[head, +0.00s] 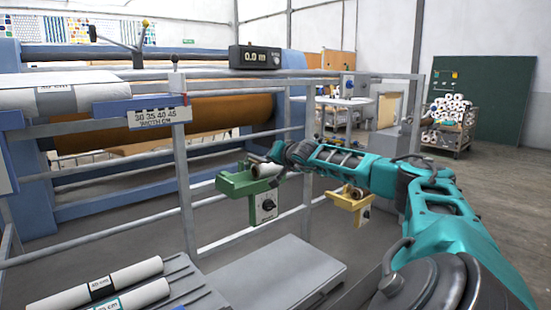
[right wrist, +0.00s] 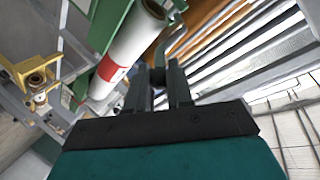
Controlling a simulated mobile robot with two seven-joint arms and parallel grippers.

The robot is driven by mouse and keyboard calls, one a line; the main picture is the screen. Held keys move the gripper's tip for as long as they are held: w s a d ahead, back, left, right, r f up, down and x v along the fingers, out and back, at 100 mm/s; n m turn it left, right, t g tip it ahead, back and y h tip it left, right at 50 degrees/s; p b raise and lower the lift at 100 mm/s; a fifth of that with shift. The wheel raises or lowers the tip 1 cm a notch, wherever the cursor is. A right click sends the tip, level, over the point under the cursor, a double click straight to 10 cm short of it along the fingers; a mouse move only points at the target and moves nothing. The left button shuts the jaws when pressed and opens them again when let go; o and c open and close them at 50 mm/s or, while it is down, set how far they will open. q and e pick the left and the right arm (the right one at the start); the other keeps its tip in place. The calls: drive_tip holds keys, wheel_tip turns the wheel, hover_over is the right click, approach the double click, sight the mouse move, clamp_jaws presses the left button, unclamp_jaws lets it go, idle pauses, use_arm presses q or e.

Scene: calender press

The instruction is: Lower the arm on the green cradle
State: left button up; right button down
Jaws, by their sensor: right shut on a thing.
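The green cradle (head: 235,187) is fixed to the grey railing in the middle of the head view. A white roll (head: 266,170) lies in it; in the right wrist view this roll (right wrist: 118,58) has a red band. My right gripper (head: 272,153) reaches the cradle from the right. In the right wrist view its fingers (right wrist: 160,80) are closed around the dark end of a bent grey-green rod (right wrist: 177,40), which looks like the cradle's arm. The arm's pivot is hard to make out. My left gripper is in neither view.
A yellow cradle (head: 347,202) hangs on the railing to the right, below my right arm. A blue width gauge (head: 125,108) and a large roller machine (head: 215,130) are at the left and behind. White rolls (head: 100,285) lie on a rack at the front left.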

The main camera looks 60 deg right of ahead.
drive_tip(key=c, duration=1.4)
unclamp_jaws()
drive_tip(key=shift+w+a+f, duration=0.1)
drive_tip(key=shift+a+f, duration=0.1)
drive_tip(key=shift+f, duration=0.5)
drive_tip(key=shift+o, duration=0.6)
drive_tip(key=shift+w+f, duration=0.1)
drive_tip(key=o, duration=0.3)
drive_tip(key=shift+d, duration=0.15)
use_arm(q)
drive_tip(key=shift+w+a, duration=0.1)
use_arm(e)
drive_tip(key=shift+r, duration=0.3)
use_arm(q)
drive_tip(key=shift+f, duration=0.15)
use_arm(e)
drive_tip(key=shift+s, duration=0.2)
use_arm(q)
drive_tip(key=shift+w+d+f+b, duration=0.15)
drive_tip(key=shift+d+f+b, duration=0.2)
drive_tip(key=shift+b, duration=0.7)
use_arm(e)
drive_tip(key=v, duration=1.2)
drive_tip(key=shift+s+a+r, duration=0.15)
drive_tip(key=shift+s+a, duration=0.05)
drive_tip(key=shift+a, duration=0.05)
